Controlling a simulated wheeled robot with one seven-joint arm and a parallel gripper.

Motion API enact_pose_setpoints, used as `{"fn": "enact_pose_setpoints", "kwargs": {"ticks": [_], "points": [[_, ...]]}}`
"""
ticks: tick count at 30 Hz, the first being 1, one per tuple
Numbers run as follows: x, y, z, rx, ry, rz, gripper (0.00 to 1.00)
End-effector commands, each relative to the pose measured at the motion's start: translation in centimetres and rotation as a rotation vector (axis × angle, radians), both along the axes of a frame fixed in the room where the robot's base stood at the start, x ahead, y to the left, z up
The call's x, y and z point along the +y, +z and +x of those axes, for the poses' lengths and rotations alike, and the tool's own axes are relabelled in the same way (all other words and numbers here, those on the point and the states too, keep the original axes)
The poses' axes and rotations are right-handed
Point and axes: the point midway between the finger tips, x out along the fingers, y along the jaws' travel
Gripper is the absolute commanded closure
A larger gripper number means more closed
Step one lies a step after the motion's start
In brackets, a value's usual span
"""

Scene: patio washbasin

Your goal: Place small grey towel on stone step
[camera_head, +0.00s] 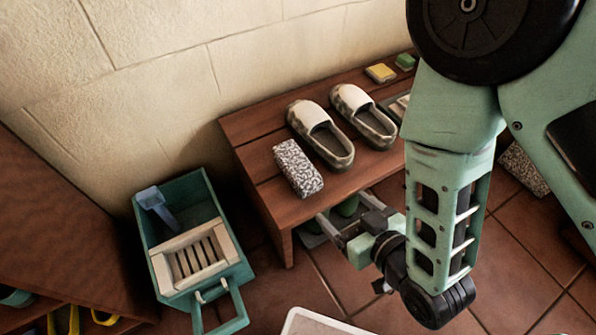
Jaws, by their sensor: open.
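A small grey-and-white speckled block-shaped thing (298,168), perhaps the folded grey towel, lies on the front left of the wooden bench (255,125). I cannot tell its material for sure. My gripper (346,213) is open and appears empty, in front of the bench's front edge, to the right of and below the speckled thing in the picture. A speckled grey block (521,168) on the tiled floor at the right, partly hidden by my arm, may be the stone step.
Two slippers (322,136) and yellow and green sponges (381,73) are on the bench. Green items stand below it, partly hidden. A teal crate (157,232) with a cream slatted insert is at left. A white-rimmed thing (312,322) shows at the bottom.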

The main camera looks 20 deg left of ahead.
Motion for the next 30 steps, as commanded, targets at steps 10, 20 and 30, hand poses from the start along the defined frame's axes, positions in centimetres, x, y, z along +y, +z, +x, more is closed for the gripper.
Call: {"fn": "enact_pose_setpoints", "kwargs": {"ticks": [10,20,30], "points": [[1.3,-1.6,0.9,-0.035,0.007,0.026,0.2],[2.7,-2.4,2.1,-0.033,0.006,0.024,0.2],[4.9,-3.3,4.0,-0.032,0.006,0.024,0.2]]}}
